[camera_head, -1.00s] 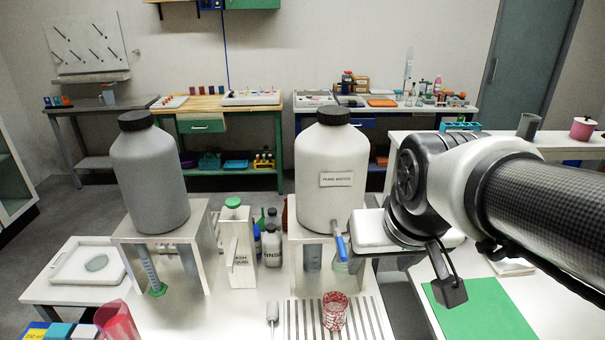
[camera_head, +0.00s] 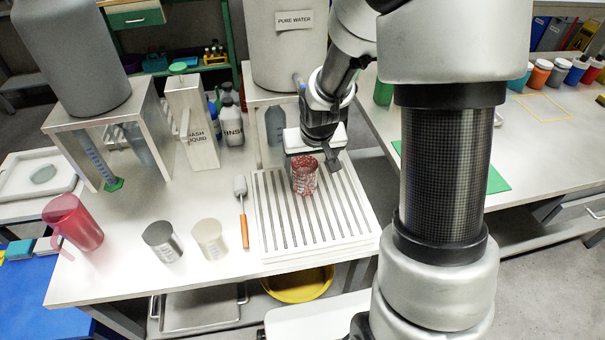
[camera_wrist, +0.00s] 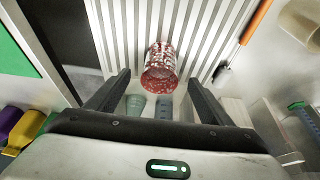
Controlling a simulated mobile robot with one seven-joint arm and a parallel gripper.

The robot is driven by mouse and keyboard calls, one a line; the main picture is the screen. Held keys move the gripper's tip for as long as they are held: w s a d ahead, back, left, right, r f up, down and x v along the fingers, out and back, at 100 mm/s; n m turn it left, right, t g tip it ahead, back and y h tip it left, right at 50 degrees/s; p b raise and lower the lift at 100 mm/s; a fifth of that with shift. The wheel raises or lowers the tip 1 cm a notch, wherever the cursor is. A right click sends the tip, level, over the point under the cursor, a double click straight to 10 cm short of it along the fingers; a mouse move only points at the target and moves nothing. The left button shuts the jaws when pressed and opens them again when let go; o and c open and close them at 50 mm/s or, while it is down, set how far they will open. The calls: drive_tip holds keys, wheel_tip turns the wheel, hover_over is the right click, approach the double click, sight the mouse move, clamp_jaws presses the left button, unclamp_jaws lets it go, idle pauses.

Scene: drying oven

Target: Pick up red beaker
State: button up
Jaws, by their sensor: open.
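The red beaker (camera_head: 304,178) is a clear cup with a red and white speckled pattern. My gripper (camera_head: 313,160) is open and empty, close behind the beaker in the head view. In the wrist view the beaker (camera_wrist: 160,66) appears centred between my two spread fingertips (camera_wrist: 158,82), slightly beyond them. I see no finger touching it. The gripper body hides part of the rack's back.
A brush with an orange handle (camera_head: 243,220) lies left of the rack. A white cup (camera_head: 210,239), a grey cup (camera_head: 162,241) and a red pitcher (camera_head: 78,222) stand further left. The pure water tank (camera_head: 285,50) on its stand is behind.

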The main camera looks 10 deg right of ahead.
sight(305, 176)
drive_tip(key=b+x, duration=0.2)
drive_tip(key=x, duration=0.9)
drive_tip(key=shift+a, duration=0.1)
drive_tip(key=shift+r, duration=0.1)
drive_tip(key=shift+c, duration=0.2)
drive_tip(key=c, duration=1.3)
drive_tip(key=shift+c, duration=0.2)
drive_tip(key=shift+r, duration=0.25)
